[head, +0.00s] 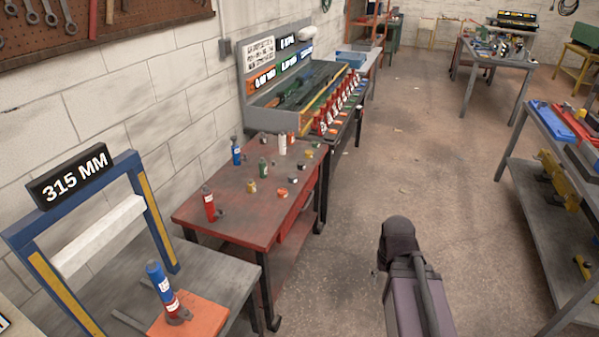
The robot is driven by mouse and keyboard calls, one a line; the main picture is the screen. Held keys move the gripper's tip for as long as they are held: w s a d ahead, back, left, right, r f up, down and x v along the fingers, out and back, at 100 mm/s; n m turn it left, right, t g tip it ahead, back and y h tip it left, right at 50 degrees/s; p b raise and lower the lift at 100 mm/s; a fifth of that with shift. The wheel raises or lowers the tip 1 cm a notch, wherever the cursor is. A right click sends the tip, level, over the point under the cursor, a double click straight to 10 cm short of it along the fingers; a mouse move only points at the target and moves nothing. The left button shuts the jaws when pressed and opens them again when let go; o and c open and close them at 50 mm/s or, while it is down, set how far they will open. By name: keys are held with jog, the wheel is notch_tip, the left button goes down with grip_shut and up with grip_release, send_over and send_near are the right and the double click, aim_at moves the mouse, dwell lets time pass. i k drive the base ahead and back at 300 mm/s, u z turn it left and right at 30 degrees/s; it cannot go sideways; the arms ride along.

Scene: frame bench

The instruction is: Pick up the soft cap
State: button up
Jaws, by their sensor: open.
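I cannot single out the soft cap with certainty. A pale, rounded, cap-like thing (307,32) sits on the top right of the sign rack, small and far off. Several small cylinders and caps stand on the red-topped bench (212,182), among them a yellow one (252,187) and an orange-red one (282,193). They are too small to tell soft from hard. The dark end of my arm shows at lower right, over the floor and apart from the bench. The jaws of my gripper do not show.
A blue frame (150,213) marked 315 MM stands at left on a grey bench, with a blue-and-red bottle (163,283) on an orange block (205,309). A sign rack (280,70) stands behind the red bench. A shelf (545,205) is at right. The floor between is clear.

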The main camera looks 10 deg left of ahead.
aim_at(292, 177)
jog(key=u, duration=0.15)
jog(key=i, duration=1.75)
jog(key=u, duration=0.55)
